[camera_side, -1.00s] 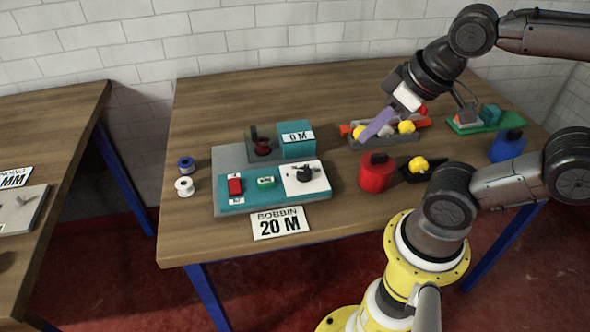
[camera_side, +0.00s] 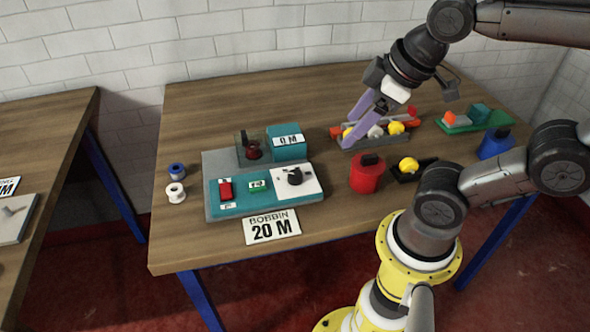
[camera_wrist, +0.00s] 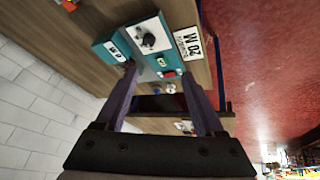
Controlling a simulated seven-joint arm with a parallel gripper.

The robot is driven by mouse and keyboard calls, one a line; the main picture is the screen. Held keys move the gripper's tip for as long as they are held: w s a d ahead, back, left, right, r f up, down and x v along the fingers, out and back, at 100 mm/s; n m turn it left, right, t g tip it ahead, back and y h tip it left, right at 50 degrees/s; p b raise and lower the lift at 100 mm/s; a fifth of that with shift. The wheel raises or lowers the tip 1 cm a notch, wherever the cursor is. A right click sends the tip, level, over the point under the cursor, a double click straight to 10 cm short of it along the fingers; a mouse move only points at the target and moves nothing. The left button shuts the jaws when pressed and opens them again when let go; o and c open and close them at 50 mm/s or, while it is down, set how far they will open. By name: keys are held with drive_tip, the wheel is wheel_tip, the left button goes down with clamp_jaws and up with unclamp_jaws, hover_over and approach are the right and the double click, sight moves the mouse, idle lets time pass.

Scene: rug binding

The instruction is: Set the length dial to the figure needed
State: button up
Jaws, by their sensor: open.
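The length dial is a black knob (camera_side: 294,177) on a white plate at the right of the teal machine (camera_side: 240,207). It also shows in the wrist view as a black knob (camera_wrist: 148,40) on a white plate. The teal display box (camera_side: 287,143) behind it reads "0 M". A card (camera_side: 272,227) in front of the machine reads "BOBBIN 20 M". My gripper (camera_side: 362,128) has two purple fingers, is open and empty, and is above the grey tray, right of the machine and apart from the dial. In the wrist view the fingers (camera_wrist: 165,80) are spread.
A red canister (camera_side: 367,176) and a black tray (camera_side: 422,172) with a yellow piece stand right of the machine. The grey tray (camera_side: 375,143) holds yellow and orange pieces. Blue (camera_side: 176,170) and white (camera_side: 175,193) spools stand at left. A blue canister (camera_side: 496,143) is at far right.

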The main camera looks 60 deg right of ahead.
drive_tip(key=w+n+g, duration=0.1)
drive_tip(key=w, duration=0.2)
drive_tip(key=w+n+g, duration=0.1)
drive_tip(key=w+n, duration=0.1)
drive_tip(key=w+d+n, duration=0.1)
drive_tip(key=w+n, duration=0.1)
drive_tip(key=w, duration=0.1)
drive_tip(key=shift+w+d+f+g, duration=0.1)
drive_tip(key=shift+w+f+g, duration=0.15)
drive_tip(key=shift+w+g, duration=0.15)
drive_tip(key=g, duration=0.3)
hover_over(295, 174)
wheel_tip(295, 174, down, 7)
drive_tip(key=shift+n, duration=0.3)
wheel_tip(295, 174, down, 13)
drive_tip(key=shift+r, duration=0.15)
clamp_jaws()
